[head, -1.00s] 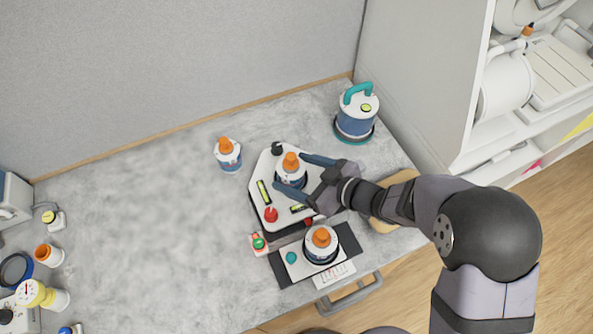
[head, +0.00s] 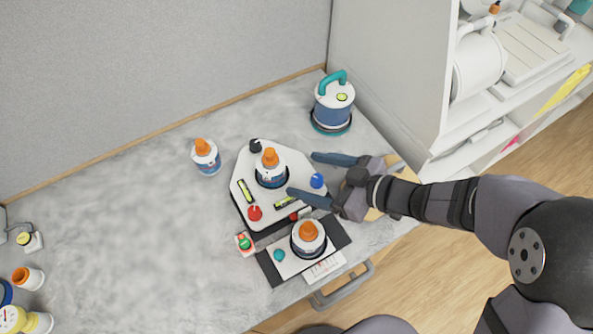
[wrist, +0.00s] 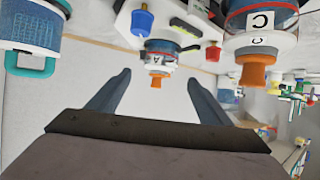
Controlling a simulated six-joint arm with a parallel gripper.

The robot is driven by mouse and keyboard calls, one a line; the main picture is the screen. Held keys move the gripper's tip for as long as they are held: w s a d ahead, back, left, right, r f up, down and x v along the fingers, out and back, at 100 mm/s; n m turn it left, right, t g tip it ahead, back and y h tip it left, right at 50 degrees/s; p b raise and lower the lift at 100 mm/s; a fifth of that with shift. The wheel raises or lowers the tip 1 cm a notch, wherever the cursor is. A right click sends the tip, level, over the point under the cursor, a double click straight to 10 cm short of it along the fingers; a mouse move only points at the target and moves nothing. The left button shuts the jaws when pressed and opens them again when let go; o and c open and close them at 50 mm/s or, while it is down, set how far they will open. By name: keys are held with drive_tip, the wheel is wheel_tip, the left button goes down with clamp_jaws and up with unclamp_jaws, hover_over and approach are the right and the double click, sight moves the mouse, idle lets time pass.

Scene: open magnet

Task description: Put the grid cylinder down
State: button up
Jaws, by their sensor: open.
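An orange-topped cylinder (head: 271,177) stands upright on the white angular platform (head: 242,206). The wrist view shows it with the letter A (wrist: 163,60), ahead of and between the fingertips; no grid pattern can be made out on it. My gripper (head: 303,175) is open and empty, to the right of this cylinder and apart from it. Another orange-topped cylinder (head: 308,240) stands on the dark-edged base in front, marked C in the wrist view (wrist: 258,38). A third orange-topped cylinder (head: 206,160) stands on the bench to the left.
A blue-and-white canister (head: 333,108) with a teal handle stands at the back right; its side looks mesh-like in the wrist view (wrist: 35,27). Red (head: 254,213) and blue (head: 317,180) knobs rise from the platform. The bench's left middle is clear.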

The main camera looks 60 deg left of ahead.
drive_tip(key=shift+v, duration=0.8)
drive_tip(key=w+d+m+t+h, duration=0.1)
drive_tip(key=w+d+m+t, duration=0.3)
drive_tip(key=w, duration=0.6)
drive_tip(key=w+d+m+t, duration=0.3)
drive_tip(key=w+t, duration=0.2)
drive_tip(key=w, duration=0.5)
drive_tip(key=w+d+f+m+t+h, duration=0.1)
drive_tip(key=w+d+m+t+h, duration=0.1)
drive_tip(key=w+d, duration=0.3)
drive_tip(key=w+d+m+t+h, duration=0.2)
drive_tip(key=d, duration=0.5)
drive_tip(key=s+d+f+m+g+h, duration=0.2)
drive_tip(key=d+m+h, duration=0.5)
drive_tip(key=d, duration=1.4)
drive_tip(key=s+d+m+g, duration=0.2)
drive_tip(key=s+m, duration=0.1)
drive_tip(key=s, duration=0.4)
drive_tip(key=s+d+m+g, duration=0.2)
drive_tip(key=s+d, duration=0.1)
drive_tip(key=s, duration=0.4)
drive_tip(key=shift+d+f+m+g+y, duration=0.2)
drive_tip(key=shift+f+m+g+y, duration=0.15)
drive_tip(key=shift+m+g+y, duration=0.05)
